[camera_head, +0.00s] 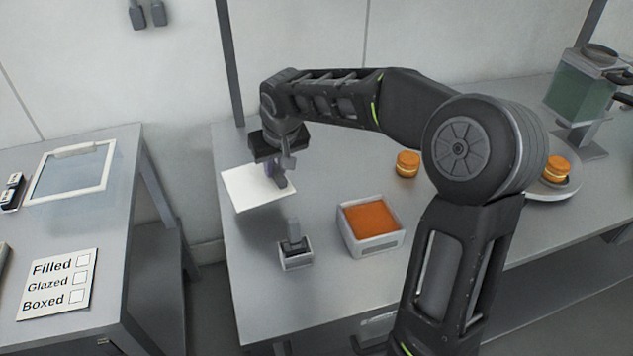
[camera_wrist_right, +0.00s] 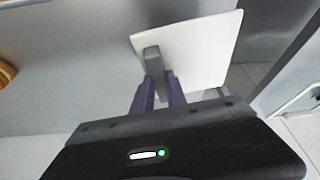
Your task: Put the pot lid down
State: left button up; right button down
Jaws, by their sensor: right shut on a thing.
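The pot lid (camera_head: 250,193) is a flat white square plate with a grey handle. My right gripper (camera_head: 280,172) is shut on this handle, above the left part of the table. In the right wrist view, the purple fingers (camera_wrist_right: 160,92) close on the grey handle, with the white lid (camera_wrist_right: 205,50) beyond them. The lid is at or close above the tabletop; I cannot tell whether it touches. The square white pot (camera_head: 376,247), filled with orange, stands uncovered to the right of the lid. My left gripper is not in view.
A small grey holder (camera_head: 296,258) with an upright handle stands in front of the lid. An orange-brown round (camera_head: 408,164) sits behind the pot; another (camera_head: 556,169) rests on a plate at right, near a green-tank dispenser (camera_head: 580,92). A side table with a checklist card (camera_head: 58,284) stands left, across a gap.

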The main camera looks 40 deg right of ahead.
jog(key=d+r+m, duration=0.1)
jog(key=d, duration=0.7)
jog(key=s+d+r+m+b, duration=0.1)
jog(key=d+r, duration=0.1)
jog(key=d, duration=0.5)
jog(key=shift+d+r+h, duration=0.25)
jog(key=shift+d+h, duration=0.15)
jog(key=shift+s+f, duration=0.1)
jog(key=shift+f+p, duration=0.3)
jog(key=shift+f, duration=2.8)
jog(key=shift+f, duration=1.85)
